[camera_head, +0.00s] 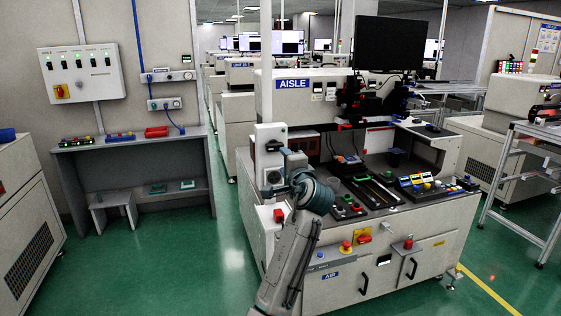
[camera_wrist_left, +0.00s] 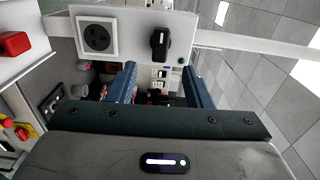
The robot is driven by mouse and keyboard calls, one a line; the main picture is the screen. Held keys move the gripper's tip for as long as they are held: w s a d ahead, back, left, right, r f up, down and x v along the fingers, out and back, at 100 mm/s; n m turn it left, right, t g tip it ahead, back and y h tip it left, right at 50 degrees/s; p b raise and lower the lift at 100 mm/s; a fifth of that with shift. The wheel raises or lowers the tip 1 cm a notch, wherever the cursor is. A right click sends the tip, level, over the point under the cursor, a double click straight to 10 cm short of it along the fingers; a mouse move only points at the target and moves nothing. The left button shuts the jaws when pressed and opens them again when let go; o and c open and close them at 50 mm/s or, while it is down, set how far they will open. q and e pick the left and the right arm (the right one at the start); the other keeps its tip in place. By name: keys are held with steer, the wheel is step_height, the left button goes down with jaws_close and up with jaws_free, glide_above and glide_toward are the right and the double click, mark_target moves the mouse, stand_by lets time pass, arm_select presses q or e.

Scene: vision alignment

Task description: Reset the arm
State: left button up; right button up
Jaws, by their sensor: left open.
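My left arm rises from the bottom centre of the head view, and its grey wrist and gripper end stand in front of the left part of the AISLE machine (camera_head: 293,87). In the wrist view my left gripper (camera_wrist_left: 160,66) shows two blue fingers, wide apart, with nothing between them. The fingertips are hard to make out in the head view. A white panel (camera_head: 268,132) with a socket and a black switch is close by the gripper; its socket (camera_wrist_left: 97,38) and black switch (camera_wrist_left: 160,43) lie beyond the fingers in the wrist view. My right gripper is in neither view.
The machine's worktop carries trays and coloured parts (camera_head: 415,182). A red-and-yellow button (camera_head: 346,246) sits on its front. A black monitor (camera_head: 389,45) stands on top. A grey bench (camera_head: 140,155) is at left against the wall. Green floor (camera_head: 170,265) is clear between them.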

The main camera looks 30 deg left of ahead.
arm_select(q)
steer(key=shift+s+d, duration=0.4)
